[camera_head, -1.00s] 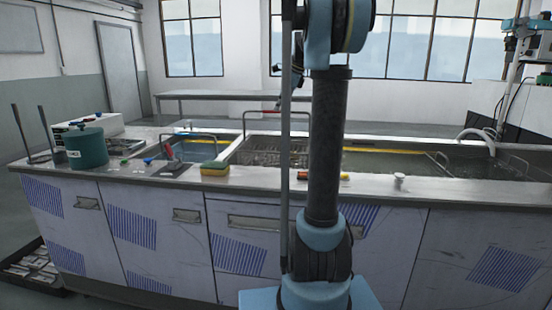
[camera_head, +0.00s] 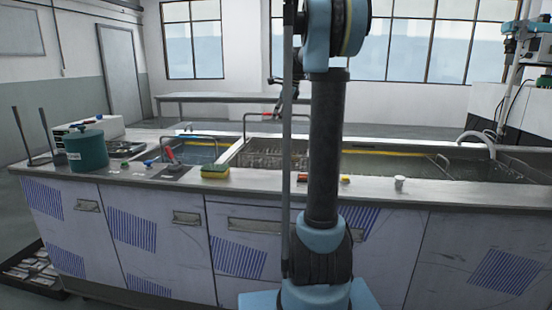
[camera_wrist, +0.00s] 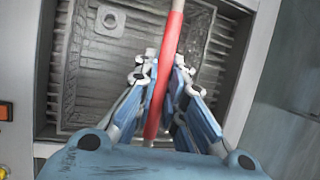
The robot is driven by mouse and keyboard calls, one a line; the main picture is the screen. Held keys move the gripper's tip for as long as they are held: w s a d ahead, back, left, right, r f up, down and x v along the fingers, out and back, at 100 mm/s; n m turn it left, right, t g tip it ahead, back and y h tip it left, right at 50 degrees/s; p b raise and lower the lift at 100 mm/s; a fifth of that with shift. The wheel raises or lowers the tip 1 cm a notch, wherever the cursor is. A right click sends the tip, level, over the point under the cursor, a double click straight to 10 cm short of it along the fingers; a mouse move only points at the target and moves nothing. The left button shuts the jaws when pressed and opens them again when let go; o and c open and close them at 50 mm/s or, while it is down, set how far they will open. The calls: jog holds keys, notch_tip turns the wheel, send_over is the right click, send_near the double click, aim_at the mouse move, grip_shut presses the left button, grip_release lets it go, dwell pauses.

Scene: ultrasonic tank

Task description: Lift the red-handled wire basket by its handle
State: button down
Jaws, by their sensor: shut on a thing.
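The red handle (camera_wrist: 166,75) of the wire basket runs up the middle of the wrist view. My gripper (camera_wrist: 163,80) is shut on it, with one finger on each side. Below it lies a grey ribbed surface (camera_wrist: 108,62), seen inside a tank; I cannot tell how much of it is basket. In the head view the basket's arched handle (camera_head: 256,115) stands above the tank. My gripper (camera_head: 277,104) is small there at the handle's top, partly hidden by a pole and my arm. Whether the basket touches the tank floor cannot be seen.
The tank rim (camera_head: 232,152) surrounds the basket area. A smaller tank with blue liquid (camera_head: 203,150) lies left. A wider basin lies right.

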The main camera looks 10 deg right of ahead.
notch_tip(320, 180, up, 20)
jog(key=shift+f, duration=0.25)
dwell(1.4)
